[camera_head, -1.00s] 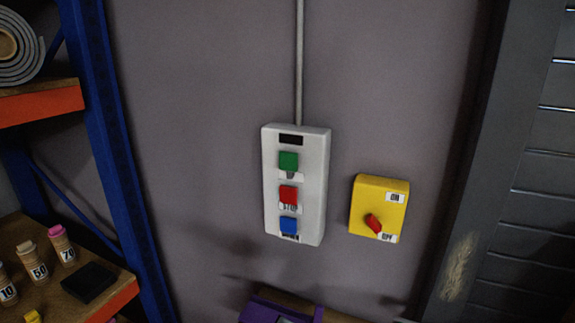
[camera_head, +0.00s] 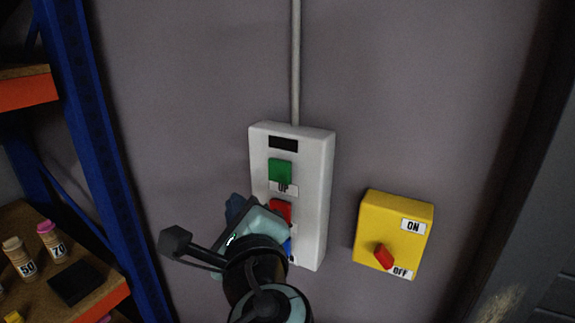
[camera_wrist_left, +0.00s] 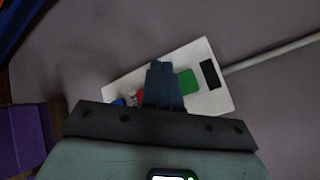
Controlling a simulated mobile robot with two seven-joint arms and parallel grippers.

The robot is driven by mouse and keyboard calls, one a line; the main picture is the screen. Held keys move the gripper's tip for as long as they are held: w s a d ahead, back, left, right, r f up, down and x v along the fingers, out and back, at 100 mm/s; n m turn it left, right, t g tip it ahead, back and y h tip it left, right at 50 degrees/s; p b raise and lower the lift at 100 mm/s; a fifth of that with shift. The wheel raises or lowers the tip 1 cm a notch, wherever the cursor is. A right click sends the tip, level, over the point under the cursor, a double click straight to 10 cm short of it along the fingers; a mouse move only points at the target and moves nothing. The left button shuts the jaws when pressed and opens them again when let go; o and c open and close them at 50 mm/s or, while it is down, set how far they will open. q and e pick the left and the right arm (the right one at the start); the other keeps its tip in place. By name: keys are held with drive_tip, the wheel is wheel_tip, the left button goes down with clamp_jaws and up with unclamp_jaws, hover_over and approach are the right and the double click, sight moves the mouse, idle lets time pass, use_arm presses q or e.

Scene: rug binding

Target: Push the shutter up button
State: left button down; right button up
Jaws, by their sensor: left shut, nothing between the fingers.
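A white control box (camera_head: 318,190) is fixed to the wall. Its top button is green (camera_head: 280,170) with an UP label (camera_head: 284,188) below it. A red button (camera_head: 281,209) sits under that, and a blue button (camera_head: 289,246) lower down is mostly hidden by my left gripper. My left gripper (camera_head: 236,206) is shut and empty, in front of the box's lower left. In the left wrist view its closed fingers (camera_wrist_left: 161,68) overlap the box beside the green button (camera_wrist_left: 188,82); I cannot tell whether they touch. The right gripper is not in view.
A yellow ON/OFF switch box (camera_head: 405,215) with a red knob hangs to the right. A conduit (camera_head: 296,60) runs up from the control box. A blue-framed shelf (camera_head: 80,130) with labelled spools stands at left. A dark shutter (camera_head: 545,220) is at right.

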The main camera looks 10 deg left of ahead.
use_arm(q)
drive_tip(key=shift+s, duration=0.25)
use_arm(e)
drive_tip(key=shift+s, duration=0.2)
use_arm(q)
drive_tip(key=shift+w, duration=0.1)
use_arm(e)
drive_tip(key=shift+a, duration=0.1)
use_arm(q)
drive_tip(key=p, duration=0.4)
approach(272, 181)
drive_tip(key=shift+w+a+r, duration=0.3)
drive_tip(key=shift+w+a, duration=0.35)
drive_tip(key=shift+w+a+r, duration=0.25)
drive_tip(key=shift+w+a, duration=0.35)
drive_tip(key=shift+w, duration=0.1)
drive_tip(key=shift+w+a+r, duration=0.3)
drive_tip(key=shift+w+a, duration=0.35)
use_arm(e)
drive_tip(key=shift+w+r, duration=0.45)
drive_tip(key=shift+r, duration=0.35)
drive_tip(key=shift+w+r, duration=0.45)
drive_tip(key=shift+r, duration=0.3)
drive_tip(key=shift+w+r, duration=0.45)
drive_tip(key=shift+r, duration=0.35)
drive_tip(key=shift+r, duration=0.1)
